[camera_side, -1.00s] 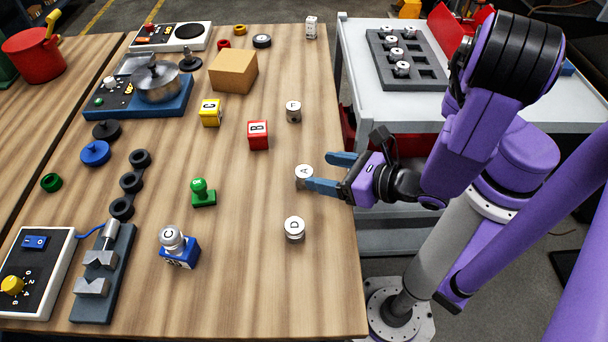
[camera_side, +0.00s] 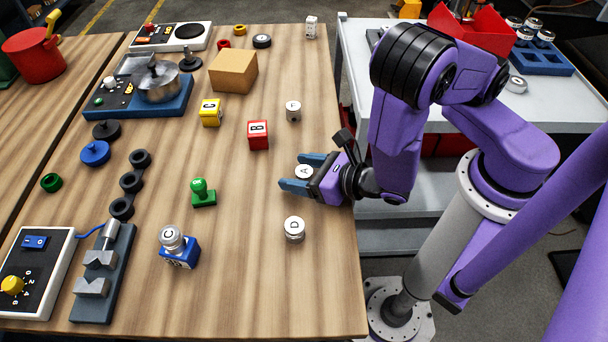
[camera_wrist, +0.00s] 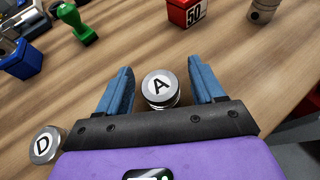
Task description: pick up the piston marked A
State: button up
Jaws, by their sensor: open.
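The piston marked A (camera_side: 304,172) is a short silver cylinder with a white lettered top. It stands upright on the wooden table near its right edge. My gripper (camera_side: 294,172) is open, with one blue finger on each side of the piston. In the wrist view the piston A (camera_wrist: 161,88) sits between the two fingers of my gripper (camera_wrist: 162,85), with a visible gap on both sides. Its lower part is partly hidden in the side view.
A piston marked D (camera_side: 294,229) stands just nearer the front, and another piston (camera_side: 293,111) stands farther back. A red block (camera_side: 258,135) and a green stamp (camera_side: 203,193) are to the left. A piston marked C (camera_side: 171,238) rests on a blue block (camera_side: 180,254).

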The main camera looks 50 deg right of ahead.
jog(key=shift+w+a+f, duration=0.1)
jog(key=shift+w+f, duration=0.1)
jog(key=shift+w, duration=0.25)
jog(key=c, duration=1.1)
jog(key=shift+r, duration=0.1)
